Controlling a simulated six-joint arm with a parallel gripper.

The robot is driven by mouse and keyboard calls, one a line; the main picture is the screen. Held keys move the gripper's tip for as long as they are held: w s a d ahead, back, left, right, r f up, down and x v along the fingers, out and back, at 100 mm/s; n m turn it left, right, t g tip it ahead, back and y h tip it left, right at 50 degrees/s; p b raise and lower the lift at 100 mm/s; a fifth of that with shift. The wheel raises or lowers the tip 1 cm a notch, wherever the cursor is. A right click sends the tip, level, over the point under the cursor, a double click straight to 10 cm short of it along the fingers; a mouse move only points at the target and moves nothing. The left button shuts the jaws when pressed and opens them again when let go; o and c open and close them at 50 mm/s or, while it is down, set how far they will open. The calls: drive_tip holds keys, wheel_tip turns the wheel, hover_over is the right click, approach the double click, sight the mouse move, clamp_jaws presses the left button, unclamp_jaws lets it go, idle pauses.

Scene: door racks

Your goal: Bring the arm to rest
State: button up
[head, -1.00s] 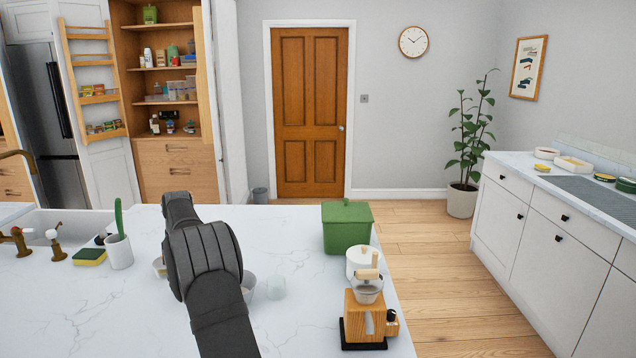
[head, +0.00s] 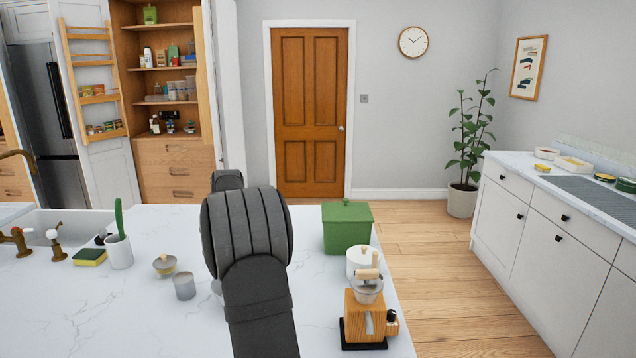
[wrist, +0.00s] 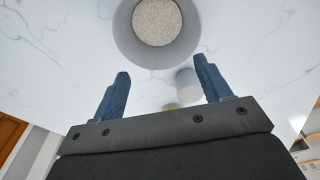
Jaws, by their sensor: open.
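My gripper (wrist: 160,66) shows in the wrist view with its two blue fingers spread apart and nothing between them. Past the fingertips is a round grey bowl (wrist: 125,30) with pale grainy contents, apart from the fingers. In the head view my dark arm rises from the bottom centre over the white marble counter (head: 120,320), and it hides the gripper.
The counter's left front is clear.

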drive_tip(key=f, duration=0.2)
drive_tip(key=shift+d+f+m, duration=0.25)
drive_tip(key=shift+f+m, duration=0.05)
drive_tip(key=shift+m, duration=0.1)
idle(0.4)
idle(0.3)
drive_tip(key=shift+w+a+r+n, duration=0.3)
drive_tip(key=shift+a+r+n, duration=0.4)
drive_tip(key=shift+a+n, duration=0.25)
drive_tip(key=shift+w+a+r+n, duration=0.25)
drive_tip(key=shift+a+r+n, duration=0.45)
drive_tip(key=shift+n, duration=0.35)
